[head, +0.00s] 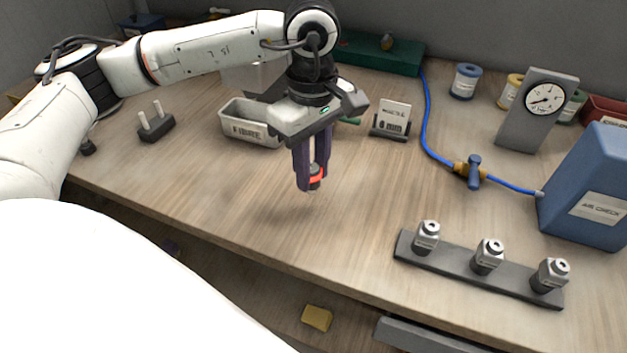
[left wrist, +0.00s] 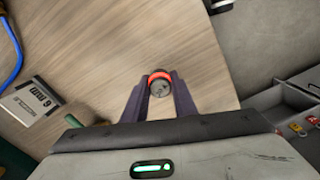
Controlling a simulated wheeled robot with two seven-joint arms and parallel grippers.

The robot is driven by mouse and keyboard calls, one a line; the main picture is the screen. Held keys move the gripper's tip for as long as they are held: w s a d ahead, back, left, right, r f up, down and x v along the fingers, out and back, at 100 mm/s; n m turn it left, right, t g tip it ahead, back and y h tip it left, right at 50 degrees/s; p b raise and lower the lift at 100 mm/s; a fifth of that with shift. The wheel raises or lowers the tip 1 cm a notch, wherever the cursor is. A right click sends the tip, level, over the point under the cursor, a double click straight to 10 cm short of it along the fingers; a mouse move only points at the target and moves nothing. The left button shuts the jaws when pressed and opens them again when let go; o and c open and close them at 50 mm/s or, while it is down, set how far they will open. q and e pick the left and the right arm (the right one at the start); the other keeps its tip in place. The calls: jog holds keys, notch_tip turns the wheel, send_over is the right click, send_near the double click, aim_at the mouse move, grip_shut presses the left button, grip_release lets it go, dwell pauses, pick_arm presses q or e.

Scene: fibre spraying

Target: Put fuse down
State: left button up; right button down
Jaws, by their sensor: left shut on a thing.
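The fuse (head: 316,180) is a small dark cylinder with a red-orange band. My left gripper (head: 313,172) is shut on it and holds it upright, apparently a little above the wooden table (head: 360,215), with a soft shadow below to the left. In the left wrist view the fuse (left wrist: 160,84) sits between the two dark purple fingertips (left wrist: 160,88), its round grey end and red ring showing. My right gripper does not show in either view.
A grey bin labelled FIBRE (head: 248,128) stands behind to the left, near a two-pin block (head: 156,128). A card holder (head: 391,122) stands behind to the right. A rack with three fittings (head: 478,270) lies at front right. A blue hose (head: 428,115) runs to the blue box (head: 590,190).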

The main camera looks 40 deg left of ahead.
aim_at(313, 184)
pick_arm(q)
jog(key=shift+f, duration=2.1)
jog(key=o, duration=1)
jog(key=shift+r, duration=0.1)
jog(key=shift+o, duration=0.2)
